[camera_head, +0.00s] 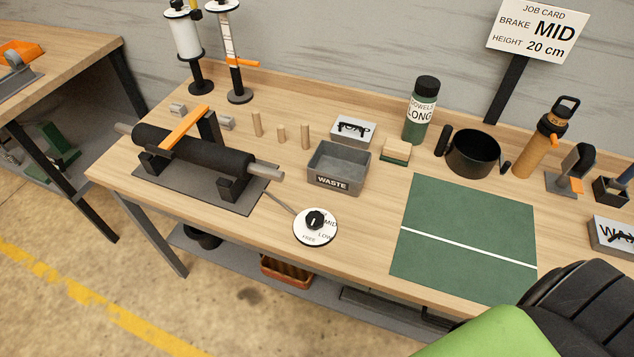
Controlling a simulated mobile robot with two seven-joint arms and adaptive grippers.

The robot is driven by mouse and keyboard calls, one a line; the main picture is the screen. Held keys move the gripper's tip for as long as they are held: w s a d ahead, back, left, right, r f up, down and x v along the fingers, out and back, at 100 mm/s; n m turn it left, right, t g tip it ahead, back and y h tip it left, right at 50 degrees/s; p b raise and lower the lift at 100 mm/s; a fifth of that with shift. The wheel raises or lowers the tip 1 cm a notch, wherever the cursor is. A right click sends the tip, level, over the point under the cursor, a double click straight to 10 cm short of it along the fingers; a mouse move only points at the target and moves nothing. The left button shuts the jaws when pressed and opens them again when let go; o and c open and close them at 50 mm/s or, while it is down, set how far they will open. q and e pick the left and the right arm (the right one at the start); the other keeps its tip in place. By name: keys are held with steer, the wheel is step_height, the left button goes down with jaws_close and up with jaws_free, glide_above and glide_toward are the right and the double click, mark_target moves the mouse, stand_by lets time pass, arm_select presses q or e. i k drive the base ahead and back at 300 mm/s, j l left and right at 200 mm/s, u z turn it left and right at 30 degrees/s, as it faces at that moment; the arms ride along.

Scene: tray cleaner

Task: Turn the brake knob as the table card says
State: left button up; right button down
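The brake knob (314,219) is a black knob on a round white dial (302,227) near the front edge of the bench. FREE, MID and LOW can be read on the dial. The knob's small white mark looks roughly upright; I cannot tell which label it points at. A thin grey rod runs from the dial towards the black roller (190,151). The job card (538,30) at the back right reads BRAKE MID, HEIGHT 20 cm. Neither gripper shows; a green and black part, seemingly of my arm, fills the bottom right corner.
A grey WASTE bin (338,180) stands behind the dial, with wooden pegs to its left. A green mat (465,215) with a white line lies to the right. A black pot (473,155) and green bottle (421,110) stand behind. Bare wood lies between dial and mat.

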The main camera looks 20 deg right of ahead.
mark_target(314, 220)
steer(key=z, duration=0.7)
